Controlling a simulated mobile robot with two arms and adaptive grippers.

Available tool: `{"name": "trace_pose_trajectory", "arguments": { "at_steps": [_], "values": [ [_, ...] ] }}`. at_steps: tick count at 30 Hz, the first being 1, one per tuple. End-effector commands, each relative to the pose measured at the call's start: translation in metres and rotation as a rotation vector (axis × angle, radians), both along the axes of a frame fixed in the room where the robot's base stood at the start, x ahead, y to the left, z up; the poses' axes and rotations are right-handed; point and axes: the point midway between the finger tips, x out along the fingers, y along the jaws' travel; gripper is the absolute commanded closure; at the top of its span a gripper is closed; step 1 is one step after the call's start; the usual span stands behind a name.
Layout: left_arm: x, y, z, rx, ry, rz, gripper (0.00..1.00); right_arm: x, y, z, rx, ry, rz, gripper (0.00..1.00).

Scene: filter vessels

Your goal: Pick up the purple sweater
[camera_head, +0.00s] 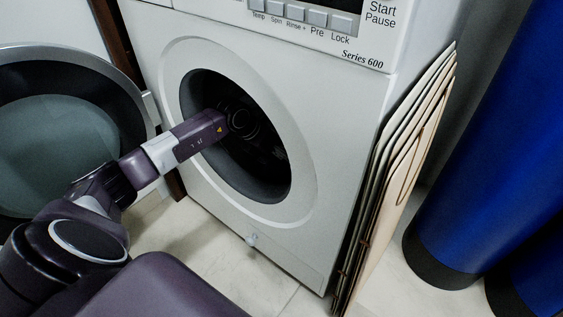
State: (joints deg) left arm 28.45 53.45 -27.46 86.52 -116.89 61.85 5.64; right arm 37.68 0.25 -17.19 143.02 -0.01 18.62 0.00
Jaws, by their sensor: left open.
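My left arm comes in from the left and reaches through the round door opening of the white washing machine (335,195). My left gripper (262,148) is inside the dark drum (212,90). It is open, but its fingers are dark and hard to make out against the drum. I cannot make out a purple sweater; the drum's inside is too dark and partly hidden by my arm. My right gripper is not in view.
The open washer door (55,140) stands at the left, close to my arm. Several thin boards (400,165) lean against the washer's right side. Blue cylinders (490,150) stand at the right. Some tiled floor (215,255) is clear before the washer.

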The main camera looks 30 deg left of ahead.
Motion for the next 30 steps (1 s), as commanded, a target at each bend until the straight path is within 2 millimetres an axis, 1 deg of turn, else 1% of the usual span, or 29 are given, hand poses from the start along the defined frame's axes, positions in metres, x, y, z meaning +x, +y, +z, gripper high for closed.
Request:
{"name": "trace_pose_trajectory", "arguments": {
  "at_steps": [3,4,18,26,30],
  "values": [
    [0.0000,0.0001,0.0006,0.000,0.000,0.000,0.18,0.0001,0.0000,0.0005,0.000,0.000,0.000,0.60],
    [0.0000,0.0001,0.0006,0.000,0.000,0.000,0.20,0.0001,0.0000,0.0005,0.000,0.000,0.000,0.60],
    [-0.0001,0.0003,0.0006,0.000,0.000,0.000,0.72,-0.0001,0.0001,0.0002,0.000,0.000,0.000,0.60],
    [0.0006,0.0005,0.0025,0.000,-0.003,0.000,0.72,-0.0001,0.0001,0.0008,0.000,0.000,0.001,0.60],
    [0.0007,0.0006,0.0086,0.000,-0.004,0.001,0.72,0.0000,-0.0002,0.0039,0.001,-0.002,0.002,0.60]
  ]
}}
